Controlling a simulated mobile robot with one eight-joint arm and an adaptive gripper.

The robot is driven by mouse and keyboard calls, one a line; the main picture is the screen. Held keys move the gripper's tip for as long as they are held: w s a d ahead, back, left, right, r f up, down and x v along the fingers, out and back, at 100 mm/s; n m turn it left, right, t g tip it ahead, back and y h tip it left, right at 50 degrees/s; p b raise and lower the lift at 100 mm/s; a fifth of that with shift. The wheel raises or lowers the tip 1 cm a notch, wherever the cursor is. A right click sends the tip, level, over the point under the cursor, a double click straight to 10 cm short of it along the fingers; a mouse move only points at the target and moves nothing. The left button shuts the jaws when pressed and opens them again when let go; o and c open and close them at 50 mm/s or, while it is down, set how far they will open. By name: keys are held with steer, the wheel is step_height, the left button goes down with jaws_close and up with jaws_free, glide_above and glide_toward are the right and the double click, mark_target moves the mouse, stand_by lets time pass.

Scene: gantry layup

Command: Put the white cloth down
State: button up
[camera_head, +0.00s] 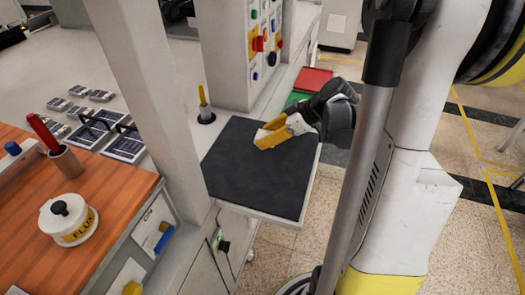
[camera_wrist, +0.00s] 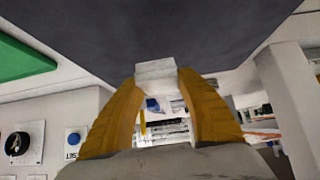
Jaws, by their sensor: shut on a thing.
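The white cloth (camera_wrist: 156,69) shows in the wrist view as a small, pale folded block. It is pinched between the tips of the two yellow fingers of my gripper (camera_wrist: 157,83). In the head view my gripper (camera_head: 264,138) is over the upper right part of a dark grey mat (camera_head: 245,185) on a pale shelf. In that view the fingers mostly hide the cloth. I cannot tell whether the cloth touches the mat.
A green tray (camera_head: 296,98) and a red tray (camera_head: 313,79) lie behind the mat. A control panel (camera_head: 266,40) and a pale post (camera_head: 150,80) stand close by. The wooden bench at left holds a flux pot (camera_head: 70,222). Most of the mat is clear.

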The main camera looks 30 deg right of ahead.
mark_target(256, 150)
steer(key=shift+w+a+f, duration=0.35)
steer(key=shift+w+f, duration=0.1)
steer(key=shift+w, duration=0.05)
step_height(256, 150, down, 4)
steer(key=shift+b, duration=1.2)
steer(key=shift+r, duration=0.15)
steer(key=o, duration=0.5)
steer(key=shift+f, duration=0.2)
steer(key=o, duration=0.4)
